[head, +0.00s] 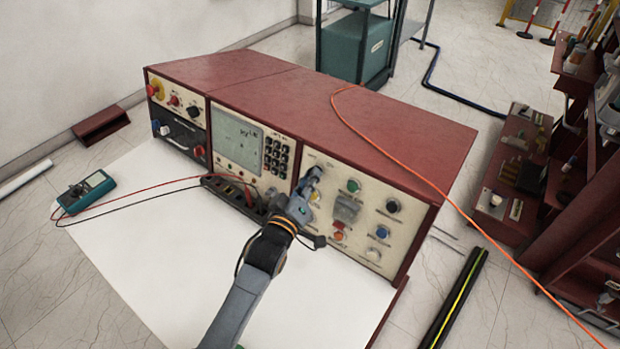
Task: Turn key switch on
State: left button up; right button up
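The red control console (400,110) stands on a white tabletop, its cream front panels facing me. My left gripper (312,178) reaches up from the bottom of the head view. Its fingertips are at the left part of the right-hand panel (408,232), seemingly against it or just in front. The gripper covers that spot, so I cannot make out the key switch or which way it is turned. I cannot tell whether the fingers are closed on anything. My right gripper is not in view.
Beside the gripper are a green knob (353,186), a black knob (393,206) and a blue button (382,231). A teal multimeter (86,191) with red and black leads lies at the left. An orange cable (415,172) crosses the console top.

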pick_arm(q)
jog(key=shift+m, duration=0.4)
grip_shut()
jog(key=shift+w+a+m+g+h, duration=0.1)
jog(key=shift+m+g+h, duration=0.85)
jog(key=shift+m, duration=2.7)
jog(key=shift+w+a+m+g+h, duration=0.15)
jog(key=shift+m+g+h, duration=0.8)
jog(key=shift+m, duration=2.65)
jog(key=shift+a+m+g+h, duration=0.1)
jog(key=shift+m+g+h, duration=0.4)
jog(key=shift+m+h, duration=2.05)
jog(key=m+y, duration=0.2)
jog(key=shift+m, duration=0.3)
jog(key=o, duration=0.6)
grip_release()
